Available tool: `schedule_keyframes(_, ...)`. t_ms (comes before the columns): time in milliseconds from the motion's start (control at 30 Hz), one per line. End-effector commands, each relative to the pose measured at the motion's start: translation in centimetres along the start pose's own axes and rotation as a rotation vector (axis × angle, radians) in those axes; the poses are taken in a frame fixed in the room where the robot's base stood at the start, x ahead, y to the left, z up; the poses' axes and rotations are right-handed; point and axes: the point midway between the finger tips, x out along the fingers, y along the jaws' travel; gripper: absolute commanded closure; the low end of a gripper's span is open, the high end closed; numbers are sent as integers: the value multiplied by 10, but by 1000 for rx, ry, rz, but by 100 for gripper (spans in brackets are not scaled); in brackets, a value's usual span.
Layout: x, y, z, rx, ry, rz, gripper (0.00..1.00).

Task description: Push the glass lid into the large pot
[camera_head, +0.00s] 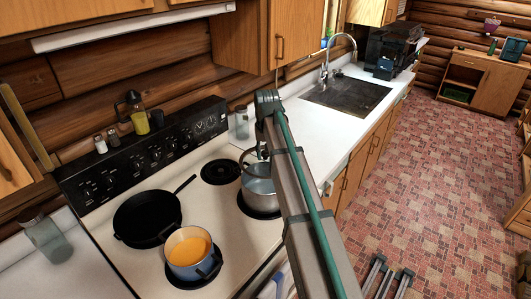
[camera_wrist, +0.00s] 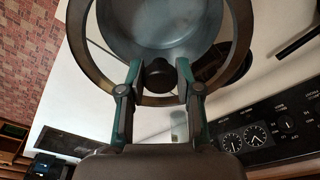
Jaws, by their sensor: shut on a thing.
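The large pot (camera_head: 262,193) is a grey metal pot on the right front burner of the stove. The glass lid (camera_head: 243,163) is a clear disc with a dark rim, at the pot's mouth and seemingly tilted; my arm hides part of it. In the wrist view the lid's rim (camera_wrist: 243,45) makes a wide ring, and the pot's inside (camera_wrist: 150,30) shows through the glass. My gripper (camera_wrist: 158,82) is shut on the lid's dark knob. In the head view my gripper (camera_head: 262,145) is just above the pot. I cannot tell whether lid and pot touch.
A black frying pan (camera_head: 147,217) and a pot of orange soup (camera_head: 189,251) stand on the left burners. The right rear burner (camera_head: 221,172) is bare. Glass jars (camera_head: 242,123) and the control panel (camera_head: 150,150) line the back. The white counter (camera_head: 300,125) is clear.

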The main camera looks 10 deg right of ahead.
Motion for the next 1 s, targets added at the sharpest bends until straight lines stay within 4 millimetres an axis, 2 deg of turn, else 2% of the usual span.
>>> schedule_keyframes(700,51,0,6,0,0,0,100)
schedule_keyframes(1000,58,0,7,0,1,0,100)
